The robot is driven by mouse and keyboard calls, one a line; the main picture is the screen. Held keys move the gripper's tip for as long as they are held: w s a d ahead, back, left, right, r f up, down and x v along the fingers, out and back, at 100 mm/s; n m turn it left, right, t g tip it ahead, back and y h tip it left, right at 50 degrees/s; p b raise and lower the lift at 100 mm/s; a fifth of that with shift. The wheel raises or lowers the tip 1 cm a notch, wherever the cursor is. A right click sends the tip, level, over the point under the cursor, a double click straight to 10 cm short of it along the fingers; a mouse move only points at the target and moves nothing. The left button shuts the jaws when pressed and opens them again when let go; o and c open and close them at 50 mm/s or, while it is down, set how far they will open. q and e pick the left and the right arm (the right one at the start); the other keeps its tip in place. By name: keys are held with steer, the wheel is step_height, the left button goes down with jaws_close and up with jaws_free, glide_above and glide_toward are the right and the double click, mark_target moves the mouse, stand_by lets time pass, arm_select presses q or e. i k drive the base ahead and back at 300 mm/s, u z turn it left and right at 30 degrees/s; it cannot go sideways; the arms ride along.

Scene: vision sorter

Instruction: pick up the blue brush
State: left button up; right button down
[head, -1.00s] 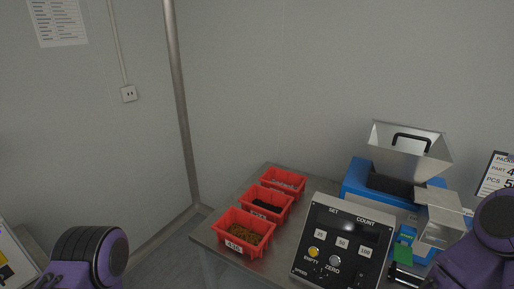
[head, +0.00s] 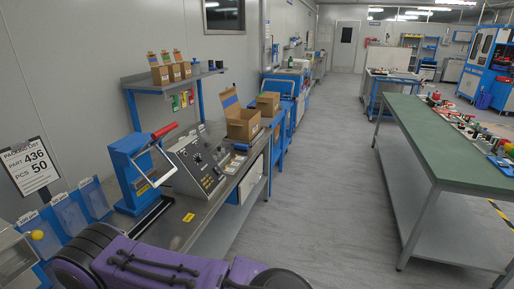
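I cannot make out a blue brush in the head view. A purple arm of mine crosses the bottom left of the picture, in front of the near end of the metal workbench (head: 222,212). Its gripper is outside the picture. My other gripper is not in view either.
A blue press with a red handle (head: 126,163) and a grey control box (head: 196,163) stand on the workbench. An open cardboard box (head: 242,124) stands farther along. A green-topped table (head: 440,138) with small items is at right. Grey floor (head: 318,172) lies clear between them.

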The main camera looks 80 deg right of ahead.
mark_target(243, 148)
steer(key=z, duration=2.45)
